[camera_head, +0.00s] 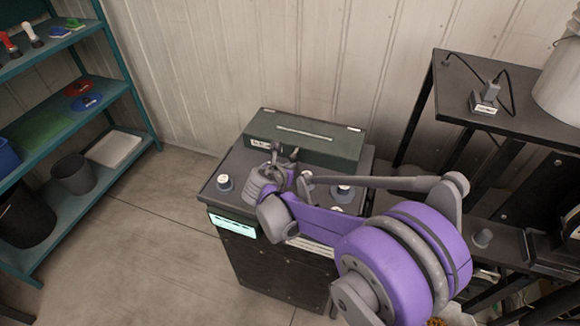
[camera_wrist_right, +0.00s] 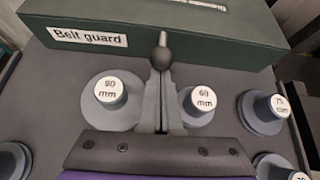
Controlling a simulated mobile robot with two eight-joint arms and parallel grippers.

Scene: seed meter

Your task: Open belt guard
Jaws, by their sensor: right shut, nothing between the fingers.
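The belt guard (camera_head: 305,139) is a long dark green box on the back of a dark cabinet top, and its lid looks flat and closed. In the right wrist view the guard (camera_wrist_right: 215,38) fills the top, with a white "Belt guard" label on its front. A dark ball knob (camera_wrist_right: 162,58) with a silver pin stands in front of it. My right gripper (camera_head: 284,160) is at the guard's front side. Its fingers (camera_wrist_right: 161,98) are shut and empty, with their tips at or just below the knob; I cannot tell whether they touch it. My left gripper is not in view.
Pulleys marked 90 mm (camera_wrist_right: 110,93), 60 mm (camera_wrist_right: 200,98) and 75 mm (camera_wrist_right: 270,106) stand on the cabinet top (camera_head: 236,172) around the gripper. A teal shelf (camera_head: 140,108) stands left, and a black rack (camera_head: 520,118) stands right. The floor at left is clear.

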